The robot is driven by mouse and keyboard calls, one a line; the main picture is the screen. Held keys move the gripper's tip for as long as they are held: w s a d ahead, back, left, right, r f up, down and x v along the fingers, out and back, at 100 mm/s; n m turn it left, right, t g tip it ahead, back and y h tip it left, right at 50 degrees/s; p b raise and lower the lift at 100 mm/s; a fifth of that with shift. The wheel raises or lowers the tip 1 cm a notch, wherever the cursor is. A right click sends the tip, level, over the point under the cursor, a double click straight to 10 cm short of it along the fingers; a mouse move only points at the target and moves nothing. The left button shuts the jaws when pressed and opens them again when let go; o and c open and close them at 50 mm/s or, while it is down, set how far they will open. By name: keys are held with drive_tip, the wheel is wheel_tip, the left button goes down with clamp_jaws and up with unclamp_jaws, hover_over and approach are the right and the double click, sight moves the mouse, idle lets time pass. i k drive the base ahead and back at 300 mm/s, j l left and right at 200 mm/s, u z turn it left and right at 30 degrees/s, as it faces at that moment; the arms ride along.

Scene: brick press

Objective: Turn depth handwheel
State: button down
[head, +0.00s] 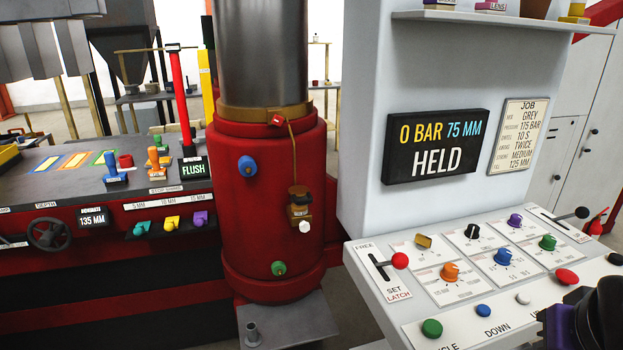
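The depth handwheel (50,235) is a dark spoked wheel on the red front face of the bench at the far left. A label reading DEPTH sits above it, and a small display (93,219) reading 135 MM is just to its right. Nothing touches the wheel. A dark part with a purple edge, which looks like part of my arm, shows at the lower right corner, far from the wheel. My gripper's fingers do not show.
A red cylinder (262,215) stands right of the wheel. Yellow, green and purple small levers (171,223) stick out of the bench front. A slanted control panel (470,262) with knobs and buttons fills the right. A black screen (436,147) reads 0 BAR 75 MM HELD.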

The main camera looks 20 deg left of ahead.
sight(49, 236)
drive_tip(key=u, duration=2.45)
drive_tip(key=i, duration=1.75)
drive_tip(key=i+z, duration=0.25)
drive_tip(key=i, duration=0.15)
drive_tip(key=i+j+z, duration=0.2)
drive_tip(key=i, duration=0.2)
drive_tip(key=k+j, duration=0.1)
drive_tip(key=k, duration=0.2)
drive_tip(key=k+j+z, duration=0.1)
drive_tip(key=k, duration=0.2)
drive_tip(key=i+l, duration=0.1)
drive_tip(key=i, duration=0.2)
drive_tip(key=i+l, duration=0.1)
drive_tip(key=i, duration=0.2)
